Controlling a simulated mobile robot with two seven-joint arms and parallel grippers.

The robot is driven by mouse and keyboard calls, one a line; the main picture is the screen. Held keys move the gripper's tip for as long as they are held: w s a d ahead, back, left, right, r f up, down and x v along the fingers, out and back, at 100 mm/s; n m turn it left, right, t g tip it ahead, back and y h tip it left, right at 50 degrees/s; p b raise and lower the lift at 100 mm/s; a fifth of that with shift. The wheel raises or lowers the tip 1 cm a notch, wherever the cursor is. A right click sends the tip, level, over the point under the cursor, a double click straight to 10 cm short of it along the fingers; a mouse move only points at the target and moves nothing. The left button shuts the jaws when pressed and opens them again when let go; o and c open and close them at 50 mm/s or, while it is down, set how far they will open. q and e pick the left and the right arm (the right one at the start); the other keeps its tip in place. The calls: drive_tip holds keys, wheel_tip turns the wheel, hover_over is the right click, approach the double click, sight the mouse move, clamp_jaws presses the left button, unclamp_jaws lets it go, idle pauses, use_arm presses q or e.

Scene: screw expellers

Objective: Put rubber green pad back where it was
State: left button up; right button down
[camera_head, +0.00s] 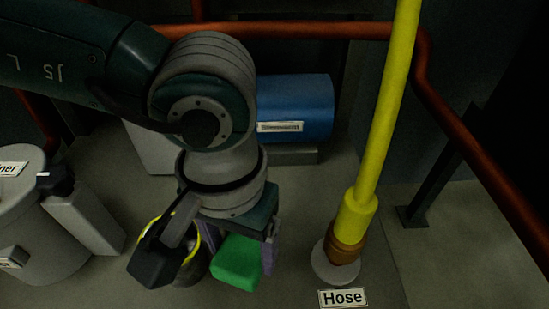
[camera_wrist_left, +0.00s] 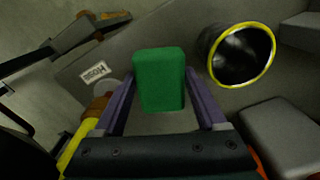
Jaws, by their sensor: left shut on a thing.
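The green rubber pad (camera_head: 237,261) is a block with rounded edges, held at the lower end of my left arm in the head view. In the left wrist view the pad (camera_wrist_left: 160,79) sits between the two purple fingers of my left gripper (camera_wrist_left: 161,98), which is shut on it. In the head view the gripper (camera_head: 262,251) is partly hidden by the pad and the wrist. The pad appears above the floor, but its height is hard to tell. My right gripper is not in view.
A dark round opening with a yellow rim (camera_wrist_left: 242,54) is close beside the pad. A yellow hose (camera_head: 385,110) rises from a round base beside the label "Hose" (camera_head: 343,298). A grey container (camera_head: 40,220) stands left. A blue cylinder (camera_head: 295,108) and red rails (camera_head: 290,29) are behind.

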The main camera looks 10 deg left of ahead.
sight(241, 252)
use_arm(q)
wheel_tip(241, 252, down, 4)
drive_tip(key=shift+r+b, duration=0.1)
drive_tip(key=shift+b, duration=0.45)
wheel_tip(241, 252, down, 4)
drive_tip(key=shift+f+b, duration=0.15)
drive_tip(key=shift+b, duration=0.9)
drive_tip(key=o, duration=1.1)
drive_tip(key=shift+o, duration=0.2)
wheel_tip(241, 252, up, 12)
drive_tip(key=p, duration=0.5)
drive_tip(key=shift+f+p, duration=0.25)
drive_tip(key=shift+p, duration=0.1)
drive_tip(key=shift+r, duration=0.35)
